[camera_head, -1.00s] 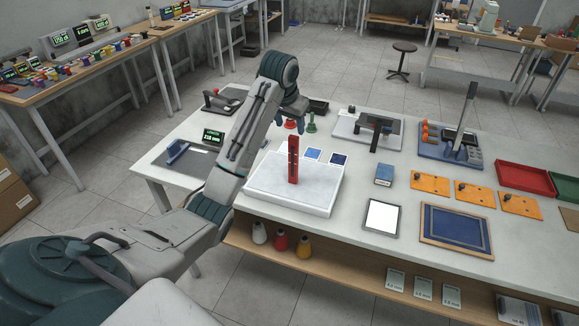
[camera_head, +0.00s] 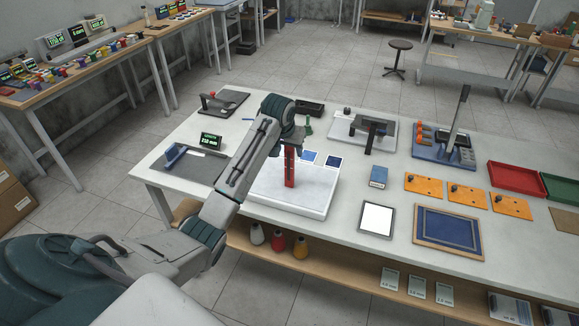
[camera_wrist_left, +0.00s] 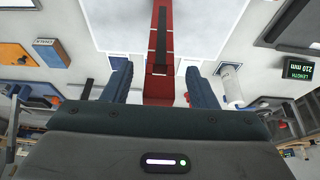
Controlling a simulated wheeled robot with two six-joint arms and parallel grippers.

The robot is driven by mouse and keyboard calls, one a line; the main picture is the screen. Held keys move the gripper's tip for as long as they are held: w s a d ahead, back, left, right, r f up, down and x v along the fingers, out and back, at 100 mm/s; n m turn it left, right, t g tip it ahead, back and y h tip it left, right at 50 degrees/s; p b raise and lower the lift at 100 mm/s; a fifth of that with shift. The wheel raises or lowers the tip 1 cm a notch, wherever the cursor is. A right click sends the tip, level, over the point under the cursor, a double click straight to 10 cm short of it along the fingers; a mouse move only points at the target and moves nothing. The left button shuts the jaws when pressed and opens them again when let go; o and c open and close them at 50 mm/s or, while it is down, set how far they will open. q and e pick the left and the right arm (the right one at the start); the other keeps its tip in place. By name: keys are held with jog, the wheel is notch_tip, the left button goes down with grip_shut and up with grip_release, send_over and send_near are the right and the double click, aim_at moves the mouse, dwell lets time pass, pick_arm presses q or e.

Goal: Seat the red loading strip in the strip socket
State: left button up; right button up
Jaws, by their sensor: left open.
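The red loading strip (camera_head: 289,171) stands upright at the white block (camera_head: 285,198) on the bench. My left wrist hides its top in the head view. In the left wrist view the strip (camera_wrist_left: 161,50), red with a dark line along it, runs between the two blue fingers. My left gripper (camera_wrist_left: 157,68) is open, with a visible gap on each side of the strip. I cannot pick out the strip socket, nor tell how the strip's foot meets the block. My right gripper is not in view.
A small green-lit length display (camera_head: 211,141) and a dark mat with a blue tool (camera_head: 176,154) lie left of the block. A blue box (camera_head: 378,177), a white panel (camera_head: 378,218) and orange plates (camera_head: 424,183) lie to the right. Bare bench lies between them.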

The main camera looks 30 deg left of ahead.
pick_arm(q)
jog(key=shift+w+f, duration=0.25)
jog(key=shift+f, duration=0.45)
jog(key=shift+a, duration=0.1)
grip_shut()
